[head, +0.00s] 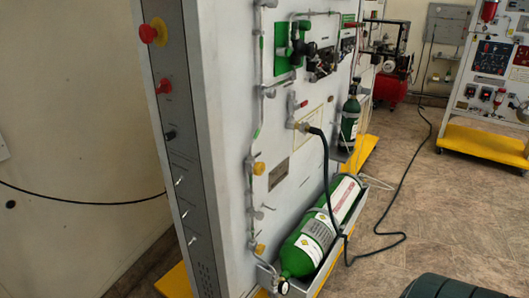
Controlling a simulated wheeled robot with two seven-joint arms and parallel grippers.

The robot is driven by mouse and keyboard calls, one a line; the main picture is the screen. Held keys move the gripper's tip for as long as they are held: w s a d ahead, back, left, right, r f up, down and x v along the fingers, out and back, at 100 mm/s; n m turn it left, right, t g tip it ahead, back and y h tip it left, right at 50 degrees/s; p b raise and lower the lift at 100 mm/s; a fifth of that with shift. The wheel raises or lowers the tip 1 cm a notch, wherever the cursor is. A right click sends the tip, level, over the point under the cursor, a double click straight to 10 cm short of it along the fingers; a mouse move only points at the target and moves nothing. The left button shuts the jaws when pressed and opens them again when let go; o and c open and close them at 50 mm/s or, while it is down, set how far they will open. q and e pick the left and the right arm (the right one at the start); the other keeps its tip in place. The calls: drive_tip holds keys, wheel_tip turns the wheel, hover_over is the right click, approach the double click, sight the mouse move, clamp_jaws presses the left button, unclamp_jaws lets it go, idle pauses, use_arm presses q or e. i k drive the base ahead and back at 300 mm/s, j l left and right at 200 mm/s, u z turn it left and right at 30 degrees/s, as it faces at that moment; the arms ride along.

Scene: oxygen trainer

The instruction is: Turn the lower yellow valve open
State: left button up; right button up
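The lower yellow valve (259,249) sits on a thin grey pipe on the front face of the trainer panel (222,100), low down near the pipe's bottom end. An upper yellow valve (258,168) sits on the same pipe above it. I cannot tell from the picture whether either valve is open or closed. Neither of my grippers is in view, and nothing touches the lower valve.
A green cylinder (304,252) lies in a tray right of the lower valve, with a gauge (283,287) below. A black hose (324,170) runs down the panel to the floor. A smaller green cylinder (350,118) stands behind. Floor at right (420,200) is mostly clear.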

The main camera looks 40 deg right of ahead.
sight(260, 249)
drive_tip(key=i+j+z, duration=0.15)
drive_tip(key=z, duration=0.25)
drive_tip(key=i+j+z, duration=0.1)
drive_tip(key=z, duration=0.3)
drive_tip(key=j+z, duration=0.35)
drive_tip(key=i+j+z, duration=0.15)
drive_tip(key=z, duration=0.25)
drive_tip(key=i+j+z, duration=0.1)
drive_tip(key=j+z, duration=0.3)
drive_tip(key=j, duration=0.15)
